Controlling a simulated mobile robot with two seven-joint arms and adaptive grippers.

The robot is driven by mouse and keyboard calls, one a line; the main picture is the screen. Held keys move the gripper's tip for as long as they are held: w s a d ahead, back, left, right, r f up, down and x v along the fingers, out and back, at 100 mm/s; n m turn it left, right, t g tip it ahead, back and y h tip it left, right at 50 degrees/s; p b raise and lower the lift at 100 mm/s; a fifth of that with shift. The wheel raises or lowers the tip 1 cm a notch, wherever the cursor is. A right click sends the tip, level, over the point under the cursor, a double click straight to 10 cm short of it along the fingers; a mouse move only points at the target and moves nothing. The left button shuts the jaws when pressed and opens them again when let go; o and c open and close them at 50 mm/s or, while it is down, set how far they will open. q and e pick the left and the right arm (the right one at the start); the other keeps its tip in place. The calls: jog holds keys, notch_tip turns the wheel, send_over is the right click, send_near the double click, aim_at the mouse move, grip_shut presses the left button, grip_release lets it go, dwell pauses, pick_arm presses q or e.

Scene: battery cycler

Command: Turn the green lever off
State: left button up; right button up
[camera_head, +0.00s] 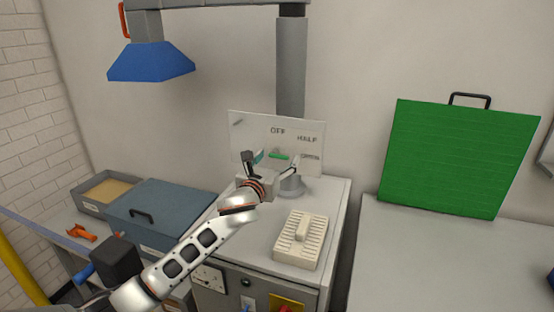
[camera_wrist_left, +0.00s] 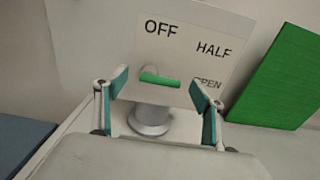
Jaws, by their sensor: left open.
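The green lever (camera_head: 278,156) is on a white panel (camera_head: 250,122) at the back of the grey cabinet. In the left wrist view the lever (camera_wrist_left: 160,80) lies nearly level, below the word OFF. HALF and OPEN are printed to its right, and OPEN is partly hidden by a finger. My left gripper (camera_head: 272,165) is open in front of the panel. In the left wrist view its teal-padded fingers (camera_wrist_left: 158,90) stand on either side of the lever, with gaps showing. Whether the fingertips reach the lever's depth I cannot tell. My right gripper is out of view.
A grey pipe (camera_head: 291,70) rises behind the panel. A cream slotted block (camera_head: 312,242) sits on the cabinet top (camera_head: 262,235). A blue-grey case (camera_head: 175,205) stands left, a green board (camera_head: 455,155) right. A blue hood (camera_head: 150,65) hangs above. The right-hand worktop (camera_head: 430,255) is mostly clear.

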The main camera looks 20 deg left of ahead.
pick_arm(q)
jog(key=shift+w, duration=0.1)
jog(key=c, duration=1)
jog(key=shift+c, duration=0.6)
